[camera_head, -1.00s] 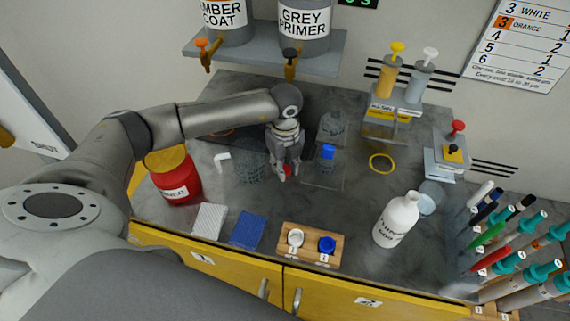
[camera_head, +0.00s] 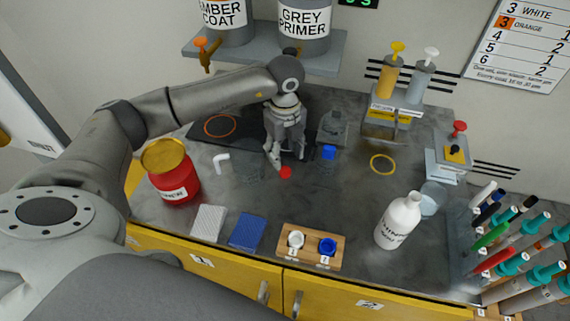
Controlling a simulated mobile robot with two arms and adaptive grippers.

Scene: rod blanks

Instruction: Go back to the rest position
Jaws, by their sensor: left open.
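My left gripper (camera_head: 287,164) is open and empty above the grey worktop (camera_head: 340,210), pointing down. A small red cap or piece (camera_head: 286,172) lies just below its fingertips, apart from them as far as I can tell. My left arm reaches in from the left across the back of the worktop. My right gripper does not show.
A red can (camera_head: 175,182), white and blue pads (camera_head: 247,230), a wooden block with two caps (camera_head: 310,262) and a white bottle (camera_head: 398,222) stand near the front. Coloured rods (camera_head: 500,245) stand at right. Pump dispensers (camera_head: 393,100) stand at the back right.

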